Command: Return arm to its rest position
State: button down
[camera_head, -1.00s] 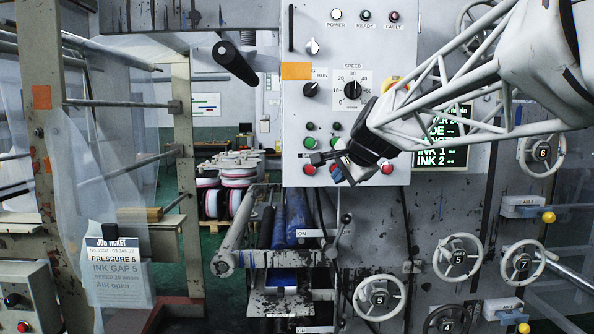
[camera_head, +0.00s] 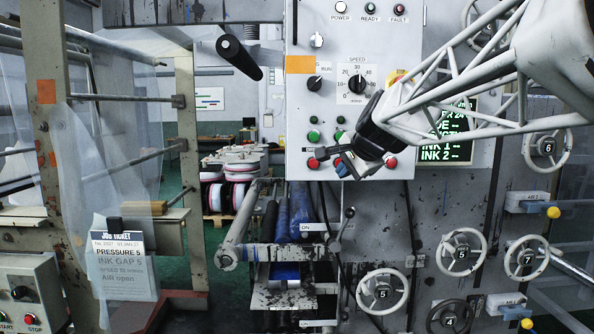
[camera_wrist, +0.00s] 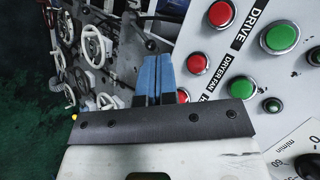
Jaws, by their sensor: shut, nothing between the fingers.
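My gripper (camera_head: 329,160) is in front of the lower part of the grey control panel (camera_head: 300,110). It is shut, with nothing between its fingers. In the wrist view its two blue fingers (camera_wrist: 158,78) lie side by side, beside the panel's red and green buttons. The fingertips are near a red button (camera_head: 313,163) and a green button (camera_head: 314,136). I cannot tell whether they touch the panel. My white lattice arm reaches in from the upper right.
Several handwheels (camera_head: 461,252) and yellow-knobbed levers (camera_head: 554,212) stick out at the lower right. A black-handled lever (camera_head: 239,57) juts out at the upper left of the panel. Blue rollers (camera_head: 301,212) sit below. A job ticket (camera_head: 122,262) hangs at the left.

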jog(key=s+d+f+n+g+h, duration=0.1)
jog(key=s+f+n+g, duration=0.1)
jog(key=s+f, duration=0.6)
jog(key=s+d+f+n+g+h, duration=0.1)
jog(key=s+f+n, duration=0.4)
jog(key=s, duration=1.2)
jog(key=s+d+f+n+g+h, duration=0.2)
jog(key=s+d+f+n+g, duration=0.1)
jog(key=s+f, duration=0.9)
jog(key=shift+s+d+f+n, duration=0.15)
jog(key=shift+s+f+n, duration=0.25)
jog(key=shift+f, duration=0.15)
jog(key=c, duration=1.8)
grip_release()
jog(key=shift+c, duration=0.2)
